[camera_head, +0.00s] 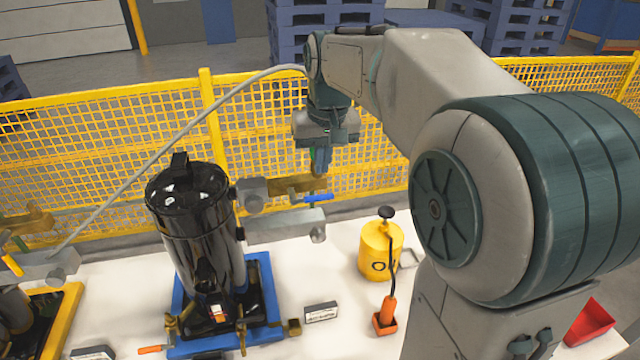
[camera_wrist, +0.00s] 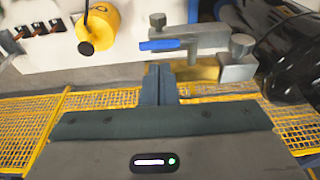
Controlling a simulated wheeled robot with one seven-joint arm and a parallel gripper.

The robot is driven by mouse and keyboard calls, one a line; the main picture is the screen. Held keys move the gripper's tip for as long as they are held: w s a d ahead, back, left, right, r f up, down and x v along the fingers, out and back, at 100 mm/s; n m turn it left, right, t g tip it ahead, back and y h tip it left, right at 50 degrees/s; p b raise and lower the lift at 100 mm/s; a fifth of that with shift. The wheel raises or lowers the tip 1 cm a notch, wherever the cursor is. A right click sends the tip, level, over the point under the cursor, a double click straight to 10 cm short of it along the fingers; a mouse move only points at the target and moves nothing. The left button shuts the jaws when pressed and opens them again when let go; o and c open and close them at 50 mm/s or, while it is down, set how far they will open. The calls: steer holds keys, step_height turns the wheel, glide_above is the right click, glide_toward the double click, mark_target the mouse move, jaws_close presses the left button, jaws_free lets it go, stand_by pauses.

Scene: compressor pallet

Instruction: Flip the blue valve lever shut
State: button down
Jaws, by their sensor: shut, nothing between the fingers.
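The blue valve lever (camera_head: 318,197) sits on the grey and brass pipework to the right of the black compressor tank (camera_head: 195,240). In the wrist view the lever (camera_wrist: 160,45) lies roughly level, along the grey pipe. My gripper (camera_head: 320,168) hangs just above and behind the lever, pointing down. In the wrist view my gripper's fingers (camera_wrist: 158,72) are together and empty, with a small gap in the picture between their tips and the lever. Whether they touch any part of the valve is hard to tell.
A yellow canister (camera_head: 380,250) stands right of the pipework, with an orange-handled tool (camera_head: 387,312) in front. The tank stands on a blue tray (camera_head: 262,275). A yellow mesh fence (camera_head: 250,125) runs behind. A red bin (camera_head: 592,322) is at the right.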

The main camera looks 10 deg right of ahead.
mark_target(319, 196)
steer(key=f, duration=0.3)
steer(key=w+f+p, duration=0.1)
steer(key=f, duration=0.3)
steer(key=shift+w, duration=0.2)
